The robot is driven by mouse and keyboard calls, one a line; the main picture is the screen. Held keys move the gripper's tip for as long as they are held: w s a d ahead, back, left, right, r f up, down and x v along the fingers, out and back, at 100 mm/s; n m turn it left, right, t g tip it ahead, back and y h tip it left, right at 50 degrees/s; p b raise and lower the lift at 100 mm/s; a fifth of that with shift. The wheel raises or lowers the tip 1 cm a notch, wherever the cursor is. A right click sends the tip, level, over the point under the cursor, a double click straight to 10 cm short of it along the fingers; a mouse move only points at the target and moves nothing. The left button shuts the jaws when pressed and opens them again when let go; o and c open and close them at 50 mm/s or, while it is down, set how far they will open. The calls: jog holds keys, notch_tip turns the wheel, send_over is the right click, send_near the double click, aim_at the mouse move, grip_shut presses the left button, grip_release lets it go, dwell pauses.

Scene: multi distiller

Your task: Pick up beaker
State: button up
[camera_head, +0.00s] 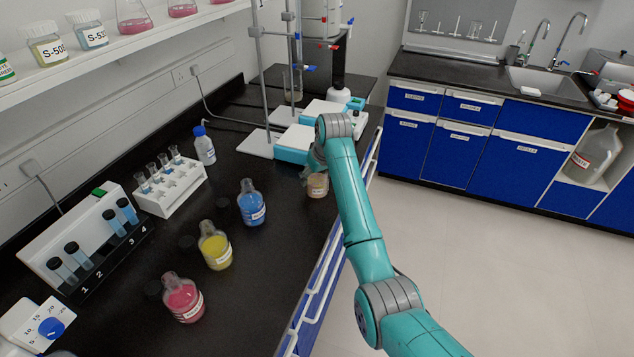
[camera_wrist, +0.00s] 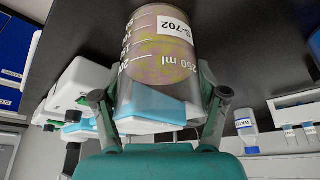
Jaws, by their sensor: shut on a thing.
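The beaker (camera_wrist: 160,58) is glass, with a "250 ml" mark, an S-702 label and brownish-pink contents. It fills the upper middle of the wrist view, between the two fingers of my gripper (camera_wrist: 158,98). The fingers press on its opposite sides, so my gripper is shut on it. In the head view the beaker (camera_head: 317,187) shows below the end of my arm, close to the right edge of the black bench. The wrist partly hides its top. I cannot tell whether its base touches the bench.
Blue (camera_head: 252,208), yellow (camera_head: 215,250) and red (camera_head: 183,300) bottles stand left of the beaker. White-and-teal hotplate stirrers (camera_head: 296,143) with stands are just behind it. Open floor lies right.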

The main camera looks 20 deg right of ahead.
jog(key=shift+r, duration=0.15)
jog(key=shift+r, duration=4.8)
jog(key=shift+c, duration=0.2)
